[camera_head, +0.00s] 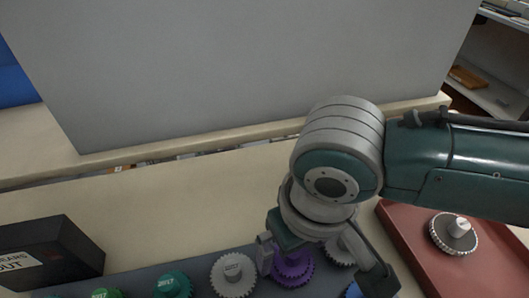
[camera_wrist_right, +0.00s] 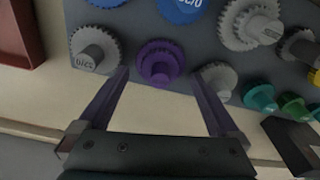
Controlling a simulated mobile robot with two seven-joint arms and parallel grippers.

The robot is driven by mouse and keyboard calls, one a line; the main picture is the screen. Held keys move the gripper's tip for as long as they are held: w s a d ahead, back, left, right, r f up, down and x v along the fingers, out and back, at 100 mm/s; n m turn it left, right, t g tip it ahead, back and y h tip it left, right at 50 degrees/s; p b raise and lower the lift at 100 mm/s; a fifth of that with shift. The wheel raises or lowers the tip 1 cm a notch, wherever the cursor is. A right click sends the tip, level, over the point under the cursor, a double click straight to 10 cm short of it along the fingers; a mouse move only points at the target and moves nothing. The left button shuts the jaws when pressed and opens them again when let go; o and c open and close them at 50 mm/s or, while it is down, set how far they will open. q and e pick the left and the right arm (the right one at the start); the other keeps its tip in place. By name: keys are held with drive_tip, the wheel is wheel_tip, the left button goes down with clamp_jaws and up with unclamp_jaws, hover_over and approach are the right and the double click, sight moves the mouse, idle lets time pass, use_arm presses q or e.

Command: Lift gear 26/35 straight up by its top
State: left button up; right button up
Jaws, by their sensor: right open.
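Several toothed gears with round hubs stand on a dark tray (camera_head: 205,262). I cannot read the label 26/35 on any of them for certain. A purple gear (camera_head: 293,268) is under my right gripper (camera_head: 322,270); in the right wrist view the purple gear (camera_wrist_right: 159,62) shows between the fingertips. My right gripper (camera_wrist_right: 160,76) is open and empty, its two fingers apart on either side. A grey gear (camera_head: 233,273) is left of the purple one, and another grey gear (camera_head: 342,250) is to its right, partly hidden by my wrist. My left gripper is not in view.
A teal gear (camera_head: 172,284) and a green gear (camera_head: 106,294) are farther left. A black box (camera_head: 48,255) stands at the left. A red tray (camera_head: 410,245) at the right holds a metal gear (camera_head: 453,234). A grey panel (camera_head: 240,65) rises behind. Bare table lies between.

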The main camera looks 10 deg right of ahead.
drive_tip(key=shift+w+f, duration=0.1)
drive_tip(key=shift+f, duration=0.7)
drive_tip(key=c, duration=1.5)
drive_tip(key=shift+r, duration=0.1)
